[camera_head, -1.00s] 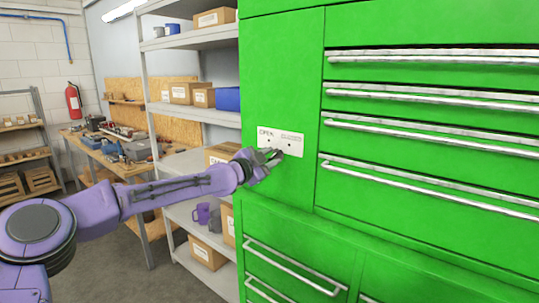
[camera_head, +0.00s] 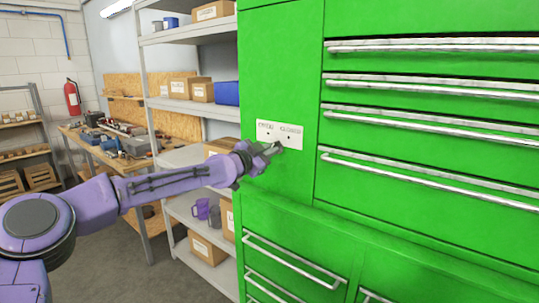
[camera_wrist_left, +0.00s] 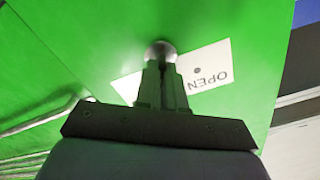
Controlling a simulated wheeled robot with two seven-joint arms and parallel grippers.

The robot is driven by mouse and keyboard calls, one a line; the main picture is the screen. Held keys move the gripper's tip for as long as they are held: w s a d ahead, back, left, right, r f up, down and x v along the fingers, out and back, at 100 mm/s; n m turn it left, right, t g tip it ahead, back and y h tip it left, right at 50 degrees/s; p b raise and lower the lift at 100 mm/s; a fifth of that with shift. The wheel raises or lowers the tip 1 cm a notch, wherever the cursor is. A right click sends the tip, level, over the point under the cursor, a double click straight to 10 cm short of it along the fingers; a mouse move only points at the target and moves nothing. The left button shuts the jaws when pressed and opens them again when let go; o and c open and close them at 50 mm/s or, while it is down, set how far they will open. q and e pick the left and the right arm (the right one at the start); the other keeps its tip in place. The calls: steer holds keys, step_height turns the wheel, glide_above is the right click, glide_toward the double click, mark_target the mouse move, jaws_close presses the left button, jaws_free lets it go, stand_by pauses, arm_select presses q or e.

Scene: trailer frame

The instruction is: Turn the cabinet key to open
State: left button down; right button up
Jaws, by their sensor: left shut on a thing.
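The green cabinet (camera_head: 283,60) has a white lock plate (camera_head: 279,134) on its front, with printed words and small dark dots. In the left wrist view the plate (camera_wrist_left: 213,66) shows the word OPEN upside down. My left gripper (camera_head: 272,150) is at the lower edge of the plate. In the left wrist view my fingers (camera_wrist_left: 162,83) are closed together on a round silver piece, the key's head (camera_wrist_left: 160,50), in front of the plate. The rest of the key is hidden by the fingers. My right gripper is not in view.
Drawers with long silver handles (camera_head: 430,125) fill the cabinet's right side. A lower drawer handle (camera_head: 295,265) is below the gripper. A grey shelf (camera_head: 195,115) with boxes stands close left of the cabinet, beside my left forearm.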

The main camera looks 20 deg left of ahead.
arm_select(q)
steer(key=shift+w+a+f+n+b, duration=0.1)
steer(key=shift+n+b, duration=0.45)
steer(key=shift+n, duration=2.05)
steer(key=shift+a+n+b, duration=0.1)
steer(key=shift+n+b, duration=0.45)
steer(key=shift+n, duration=2.05)
steer(key=shift+w+a+f+n+b, duration=0.1)
steer(key=shift+n+b, duration=0.45)
steer(key=shift+n, duration=2.05)
steer(key=c, duration=1.3)
jaws_free()
steer(key=shift+s, duration=0.1)
steer(key=shift+o, duration=0.3)
steer(key=shift+r, duration=0.1)
steer(key=shift+s+a, duration=0.1)
